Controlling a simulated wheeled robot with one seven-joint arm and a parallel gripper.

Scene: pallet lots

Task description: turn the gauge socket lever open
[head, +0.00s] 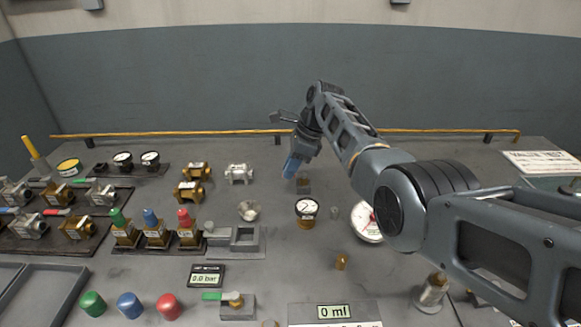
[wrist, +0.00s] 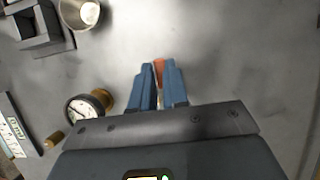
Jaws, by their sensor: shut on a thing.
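A brass fitting with a green lever (head: 212,295) sits on a grey block (head: 238,311) at the front of the bench. It looks like the gauge socket, beside a small display reading 0.0 bar (head: 205,276). My gripper (head: 289,172) is far from it, over the back middle of the bench with its blue fingers pointing down. In the wrist view, my gripper (wrist: 159,78) is shut on a small reddish-brown piece (wrist: 158,70) that is mostly hidden between the fingers. I cannot tell what this piece is.
A black-rimmed gauge (head: 306,208) lies near the gripper and also shows in the wrist view (wrist: 84,110). A small brown block (head: 303,186) stands close by. A metal cup (head: 249,210), coloured-capped valves (head: 156,230) and a white dial (head: 366,222) stand around. Bare bench lies between them.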

